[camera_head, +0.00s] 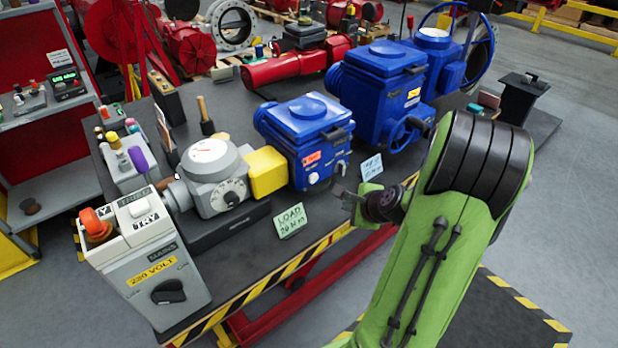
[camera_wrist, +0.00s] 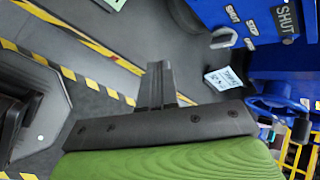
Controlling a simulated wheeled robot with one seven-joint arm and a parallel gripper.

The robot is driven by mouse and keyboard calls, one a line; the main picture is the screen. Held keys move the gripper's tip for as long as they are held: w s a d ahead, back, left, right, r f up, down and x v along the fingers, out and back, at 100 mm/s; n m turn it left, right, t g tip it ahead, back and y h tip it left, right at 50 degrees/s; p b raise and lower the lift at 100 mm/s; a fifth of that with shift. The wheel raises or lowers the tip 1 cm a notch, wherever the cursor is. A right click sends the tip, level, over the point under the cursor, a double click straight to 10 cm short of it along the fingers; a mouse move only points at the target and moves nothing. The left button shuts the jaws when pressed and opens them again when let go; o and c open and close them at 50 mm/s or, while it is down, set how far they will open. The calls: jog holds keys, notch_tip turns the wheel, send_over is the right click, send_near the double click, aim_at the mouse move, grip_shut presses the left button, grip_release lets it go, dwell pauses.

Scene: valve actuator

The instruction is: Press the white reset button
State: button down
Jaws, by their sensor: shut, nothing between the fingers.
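A small white round knob or button (camera_head: 313,178) shows low on the front of the smaller blue actuator (camera_head: 300,138). I cannot read a reset label on it, so I cannot tell if it is the reset button. Nothing touches the fingers.
The dark bench (camera_head: 245,255) has a striped front edge. On it stand a grey box marked 230 VOLT (camera_head: 155,270), a grey dial gauge unit (camera_head: 215,178), a yellow coupling (camera_head: 265,172), a larger blue actuator (camera_head: 378,85) with a handwheel, and a LOAD card (camera_head: 290,220).

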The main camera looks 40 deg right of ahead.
jog(key=w+p, duration=0.1)
jog(key=w, duration=0.8)
jog(key=shift+a+p, duration=0.15)
jog(key=shift+p, duration=0.15)
dwell(1.6)
jog(key=shift+w, duration=0.4)
jog(key=shift+w, duration=0.45)
dwell(0.5)
jog(key=shift+s, duration=0.9)
jog(key=s+b, duration=0.1)
jog(key=s, duration=0.4)
